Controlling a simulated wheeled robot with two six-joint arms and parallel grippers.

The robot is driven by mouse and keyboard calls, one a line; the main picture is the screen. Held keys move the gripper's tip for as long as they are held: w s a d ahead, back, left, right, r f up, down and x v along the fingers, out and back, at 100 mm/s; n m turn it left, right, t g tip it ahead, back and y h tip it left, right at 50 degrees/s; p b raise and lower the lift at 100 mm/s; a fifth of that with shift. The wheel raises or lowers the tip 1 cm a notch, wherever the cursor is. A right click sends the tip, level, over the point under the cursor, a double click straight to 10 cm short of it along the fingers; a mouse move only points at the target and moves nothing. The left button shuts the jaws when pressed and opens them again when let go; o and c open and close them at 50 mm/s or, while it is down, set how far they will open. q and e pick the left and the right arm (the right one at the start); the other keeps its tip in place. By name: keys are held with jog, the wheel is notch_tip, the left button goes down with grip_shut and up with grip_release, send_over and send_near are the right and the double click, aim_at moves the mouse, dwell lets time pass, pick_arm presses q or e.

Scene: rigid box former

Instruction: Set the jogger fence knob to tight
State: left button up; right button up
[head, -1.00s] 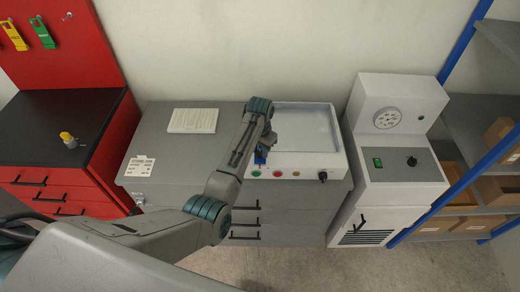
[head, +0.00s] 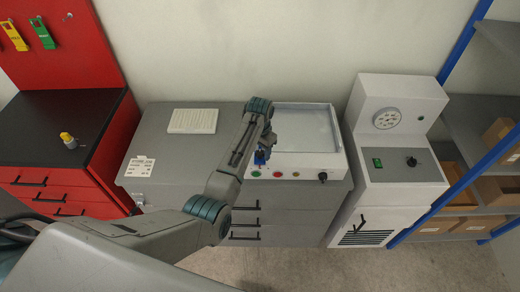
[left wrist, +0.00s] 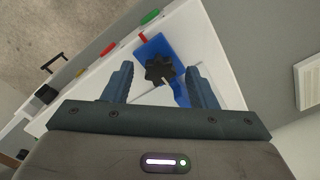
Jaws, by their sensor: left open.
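A black lobed knob (left wrist: 159,68) with a small pale pointer sits on a blue fence piece (left wrist: 182,51) in the left wrist view. The blue piece also shows in the head view (head: 260,157), partly hidden by my gripper. It is at the front left of the white jogger tray (head: 310,125). My left gripper (left wrist: 160,67) is open, with one finger on either side of the knob; I cannot tell whether they touch it. In the head view the left gripper (head: 266,147) is over the blue piece. My right gripper is not in view.
Green (head: 256,173), red (head: 277,174) and yellow buttons and a black knob (head: 322,177) line the jogger's front. A white machine (head: 400,150) stands to the right.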

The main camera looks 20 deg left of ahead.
aim_at(260, 153)
pick_arm(q)
notch_tip(260, 153, up, 11)
jog(key=b, duration=0.3)
jog(key=shift+f, duration=0.15)
dwell(0.4)
